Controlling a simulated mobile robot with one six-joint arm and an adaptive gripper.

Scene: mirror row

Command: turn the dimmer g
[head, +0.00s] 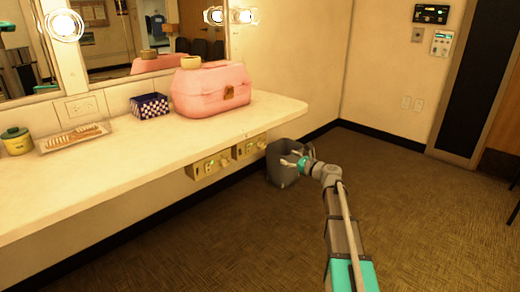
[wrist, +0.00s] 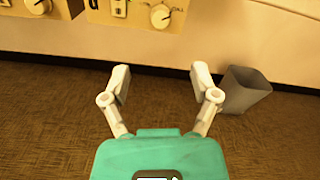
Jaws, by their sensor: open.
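Two beige dimmer panels hang under the counter's front edge in the head view, a left one (head: 208,165) and a right one (head: 250,149). Each has a round knob at its right side. In the wrist view, the right panel's white knob (wrist: 160,16) has a pointer and a switch to its left. The left panel's knob (wrist: 38,5) is partly cut off at the top. A dark letter at the right panel's left edge is cut off, so I cannot read it surely. My gripper (wrist: 161,82) is open and empty, apart from both panels; it also shows in the head view (head: 296,158).
A grey bin (wrist: 246,90) stands on the floor by the wall, right of my fingers. The white counter (head: 120,165) holds a pink case (head: 210,92), a patterned box (head: 150,106), a brush tray (head: 74,138) and a yellow jar (head: 17,142). The carpet in front is clear.

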